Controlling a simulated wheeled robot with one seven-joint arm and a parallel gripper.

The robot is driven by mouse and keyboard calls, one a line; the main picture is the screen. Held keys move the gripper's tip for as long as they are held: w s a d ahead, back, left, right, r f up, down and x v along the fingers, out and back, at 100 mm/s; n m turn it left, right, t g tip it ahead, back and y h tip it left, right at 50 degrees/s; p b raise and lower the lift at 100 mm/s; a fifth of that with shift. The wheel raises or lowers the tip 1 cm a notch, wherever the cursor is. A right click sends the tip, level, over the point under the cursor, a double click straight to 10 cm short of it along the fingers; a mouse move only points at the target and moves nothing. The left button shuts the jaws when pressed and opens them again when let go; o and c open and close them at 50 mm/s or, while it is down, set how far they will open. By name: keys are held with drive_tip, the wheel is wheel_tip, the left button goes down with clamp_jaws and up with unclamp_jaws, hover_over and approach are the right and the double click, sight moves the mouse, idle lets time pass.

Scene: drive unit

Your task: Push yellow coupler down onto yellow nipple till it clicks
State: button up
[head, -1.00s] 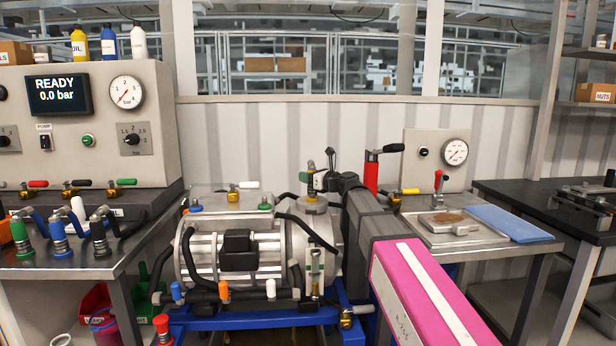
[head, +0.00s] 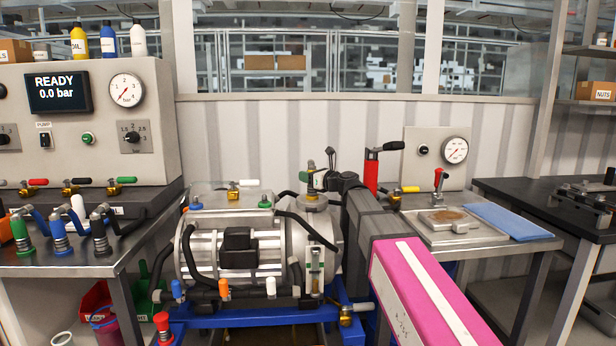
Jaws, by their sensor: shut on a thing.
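My gripper (head: 320,181) is above the round silver housing (head: 315,202) at the right end of the drive unit (head: 240,248). Green and white patches show around the grip. The yellow nipple cannot be made out; the gripper and housing top crowd that spot. Whether the coupler touches or sits on it, I cannot tell.
Black hoses (head: 305,228) curve around the housing. The panel (head: 57,92) reads READY, 0.0 bar.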

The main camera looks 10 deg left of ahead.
drive_tip(key=o, duration=1.1)
